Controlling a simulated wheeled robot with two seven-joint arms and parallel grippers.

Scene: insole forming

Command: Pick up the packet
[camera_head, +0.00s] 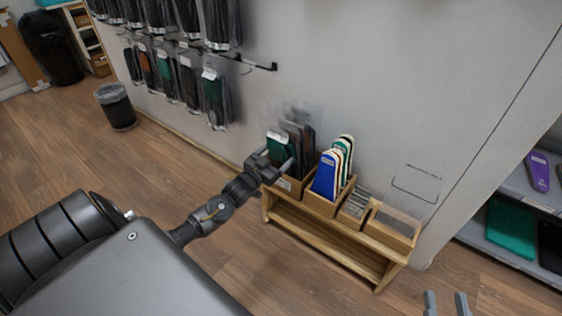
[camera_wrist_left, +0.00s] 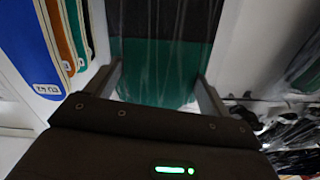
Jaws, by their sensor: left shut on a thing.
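The packet (camera_head: 279,144) is a clear plastic sleeve with a dark and green insole inside. It stands at the left end of the wooden rack, in front of other dark packets in a wooden box. My left gripper (camera_head: 272,163) is at its near side and shut on it. In the left wrist view the packet (camera_wrist_left: 160,65) fills the space between the two fingers of my left gripper (camera_wrist_left: 160,88). My right gripper (camera_head: 446,303) is at the bottom right, fingers apart and empty.
The wooden rack (camera_head: 330,240) stands against the wall. A box of blue, green and white insoles (camera_head: 325,178) is right of the packet; they also show in the wrist view (camera_wrist_left: 35,50). Hanging packets (camera_head: 190,80) are above left. A bin (camera_head: 116,108) stands farther left.

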